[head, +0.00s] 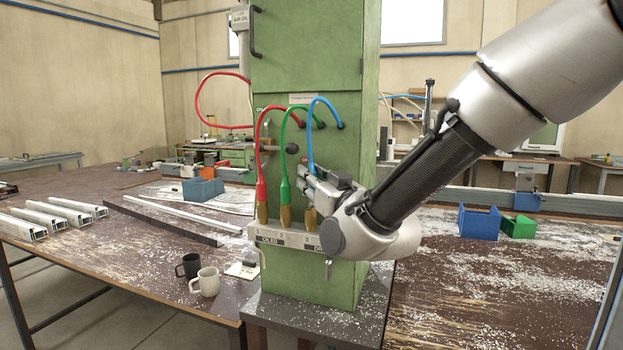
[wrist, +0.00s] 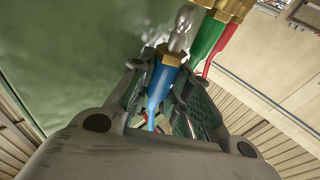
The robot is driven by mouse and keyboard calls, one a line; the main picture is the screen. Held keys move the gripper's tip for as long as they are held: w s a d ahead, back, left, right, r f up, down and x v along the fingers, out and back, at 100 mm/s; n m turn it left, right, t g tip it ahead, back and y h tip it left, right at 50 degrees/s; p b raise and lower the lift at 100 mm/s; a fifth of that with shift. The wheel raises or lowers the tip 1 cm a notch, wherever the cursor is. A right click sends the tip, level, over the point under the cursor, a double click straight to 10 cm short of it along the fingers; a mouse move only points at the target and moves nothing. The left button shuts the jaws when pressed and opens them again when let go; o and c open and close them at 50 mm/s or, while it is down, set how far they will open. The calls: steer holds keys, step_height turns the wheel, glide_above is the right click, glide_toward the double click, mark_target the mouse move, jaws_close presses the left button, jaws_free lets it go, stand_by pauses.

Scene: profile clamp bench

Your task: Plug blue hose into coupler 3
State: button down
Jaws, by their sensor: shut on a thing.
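The blue hose (head: 311,128) arcs down from the green column to my gripper (head: 309,184). In the wrist view my gripper (wrist: 160,88) is shut on the blue sleeve of the blue hose (wrist: 159,84), just behind its brass collar (wrist: 169,58). A bare silver nipple (wrist: 180,31) sticks out beyond the collar. In the head view a brass part (head: 311,218), by the mark 3 on the grey ledge (head: 283,238), stands below my gripper; my gripper partly covers this area. Whether the nipple touches coupler 3 is not visible.
The green hose (head: 285,180) and red hose (head: 262,180) stand upright in brass fittings close to the left of my gripper. The green column (head: 300,60) rises behind. Two mugs (head: 200,275) stand on the table at lower left.

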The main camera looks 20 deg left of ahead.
steer(key=shift+f, duration=1.8)
stand_by(2.2)
steer(key=c, duration=1.3)
jaws_free()
steer(key=shift+o, duration=0.2)
steer(key=v, duration=0.9)
